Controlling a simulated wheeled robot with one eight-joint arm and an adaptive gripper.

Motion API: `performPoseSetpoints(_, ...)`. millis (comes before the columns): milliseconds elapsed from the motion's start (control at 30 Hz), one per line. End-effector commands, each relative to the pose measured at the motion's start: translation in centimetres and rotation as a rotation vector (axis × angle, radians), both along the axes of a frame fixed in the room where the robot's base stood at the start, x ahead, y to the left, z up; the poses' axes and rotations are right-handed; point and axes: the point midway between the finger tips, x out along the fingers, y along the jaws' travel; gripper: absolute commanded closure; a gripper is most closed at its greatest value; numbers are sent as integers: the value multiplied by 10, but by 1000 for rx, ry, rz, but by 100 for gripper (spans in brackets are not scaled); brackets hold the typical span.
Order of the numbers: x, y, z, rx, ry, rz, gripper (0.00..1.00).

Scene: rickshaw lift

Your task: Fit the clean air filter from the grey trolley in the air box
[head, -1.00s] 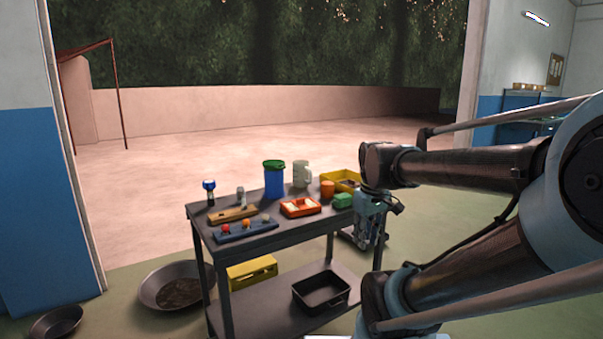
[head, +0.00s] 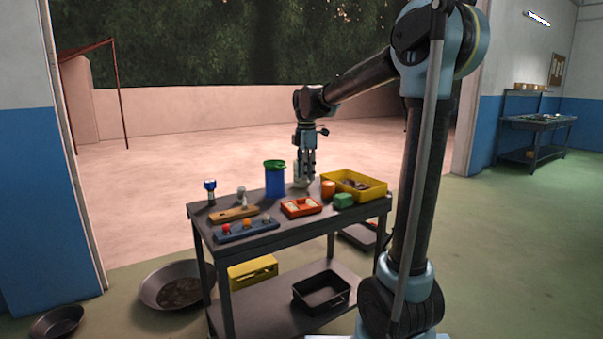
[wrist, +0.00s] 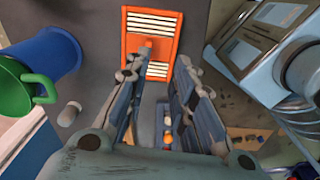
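An orange-framed piece with pale slats, which looks like the clean air filter (head: 301,207), lies on the top of the grey trolley (head: 290,236). In the wrist view the filter (wrist: 150,22) shows beyond the fingertips, partly covered by them at its lower end. My gripper (head: 306,172) points down over the back of the trolley top, in front of a pale mug that it mostly hides. In the wrist view its two fingers (wrist: 157,90) stand apart with nothing held between them. I cannot make out the air box in either view.
A blue can (head: 275,182) with a green lid stands just left of my gripper. Wood and blue racks (head: 240,231) lie front left. Pans (head: 178,284) sit on the floor.

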Motion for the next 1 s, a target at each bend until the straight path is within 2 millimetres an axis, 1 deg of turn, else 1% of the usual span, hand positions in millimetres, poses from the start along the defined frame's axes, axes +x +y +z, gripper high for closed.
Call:
performPoseSetpoints(33,6,7,0,-1,3,34,77)
performPoseSetpoints(133,13,15,0,-3,6,82,77)
performPoseSetpoints(267,15,18,-2,-4,8,102,77)
performPoseSetpoints(367,15,18,-9,-4,8,103,77)
performPoseSetpoints(1000,15,17,-78,-4,8,99,77)
